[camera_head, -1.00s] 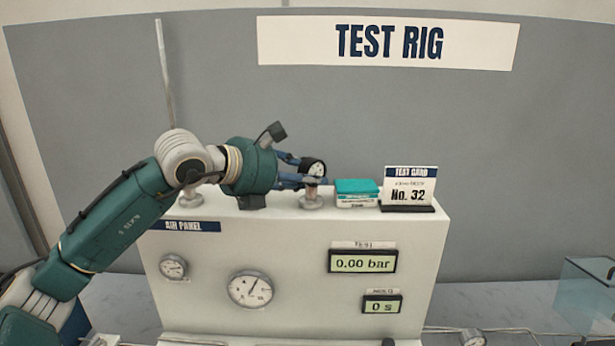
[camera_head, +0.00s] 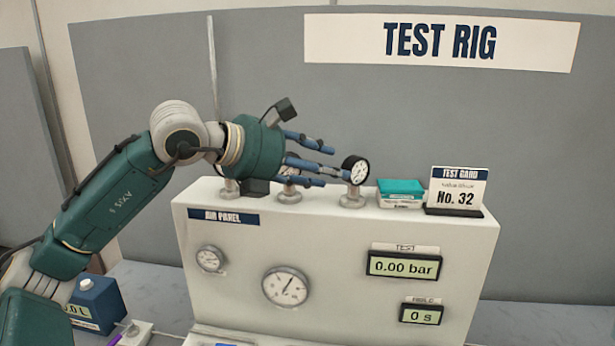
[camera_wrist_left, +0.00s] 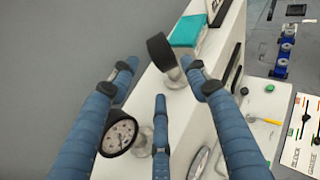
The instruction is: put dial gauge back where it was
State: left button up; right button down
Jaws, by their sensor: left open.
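A dial gauge (camera_head: 355,169) with a black rim and white face sits upright on the right-hand metal post (camera_head: 352,197) on top of the white panel. Its dark back shows in the left wrist view (camera_wrist_left: 160,48). My left gripper (camera_head: 325,165) is open and empty, its three blue fingers pointing right with their tips just left of the gauge. In the left wrist view a second dial gauge (camera_wrist_left: 118,133) sits lower, between the fingers, beside a metal fitting; the fingers mostly hide that area in the head view. My right gripper is not in view.
The white panel (camera_head: 330,232) carries dials and displays on its front. A teal-lidded box (camera_head: 400,190) and a test card stand (camera_head: 457,190) are right of the gauge. Two more posts (camera_head: 289,192) stand left. A blue box (camera_head: 98,300) is on the bench.

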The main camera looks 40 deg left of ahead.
pick_arm(q)
jog(key=b+v, duration=0.1)
jog(key=v, duration=0.3)
jog(key=shift+s+r+b, duration=0.2)
jog(key=shift+s+b, duration=0.1)
jog(key=shift+b, duration=0.05)
